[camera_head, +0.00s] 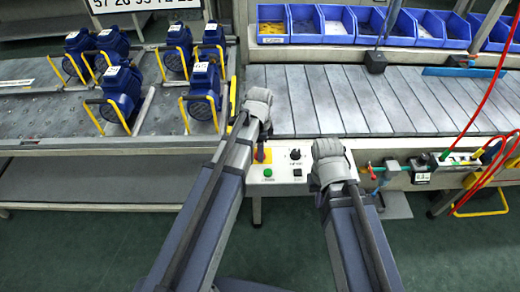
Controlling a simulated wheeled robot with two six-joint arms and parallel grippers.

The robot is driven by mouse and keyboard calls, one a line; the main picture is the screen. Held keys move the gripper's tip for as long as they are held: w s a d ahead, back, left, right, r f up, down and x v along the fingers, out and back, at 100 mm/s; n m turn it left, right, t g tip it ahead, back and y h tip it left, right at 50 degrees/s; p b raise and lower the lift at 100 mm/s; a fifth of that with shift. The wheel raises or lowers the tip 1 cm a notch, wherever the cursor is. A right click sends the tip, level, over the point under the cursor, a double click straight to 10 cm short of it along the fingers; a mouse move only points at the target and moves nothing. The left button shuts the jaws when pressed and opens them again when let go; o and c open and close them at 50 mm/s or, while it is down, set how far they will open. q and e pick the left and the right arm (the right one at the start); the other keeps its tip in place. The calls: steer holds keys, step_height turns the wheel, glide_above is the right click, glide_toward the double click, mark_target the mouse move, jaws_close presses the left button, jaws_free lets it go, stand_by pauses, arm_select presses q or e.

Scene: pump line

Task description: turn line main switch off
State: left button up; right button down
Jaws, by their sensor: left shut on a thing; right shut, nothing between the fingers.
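The line main switch (261,156) sits on a yellow plate at the left of a white control panel (282,180) on the front of the line. Only a red-orange part and some yellow show below my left gripper (262,137). My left gripper is over the switch and shut on it; the hand hides the contact and the handle's exact angle. My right gripper (328,166) is shut and empty, just right of the panel, apart from the switch.
The panel also has a black knob (295,154), a green button (268,172) and a small black switch (297,172). Blue pumps (122,86) with yellow handles stand on the left conveyor. Blue bins (337,24) line the back. A red hose (486,95) hangs at right.

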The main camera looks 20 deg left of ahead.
arm_select(q)
steer(key=n, duration=0.4)
steer(key=shift+n, duration=0.4)
steer(key=n, duration=0.8)
steer(key=shift+n, duration=2.2)
steer(key=o, duration=1.4)
steer(key=shift+c, duration=0.2)
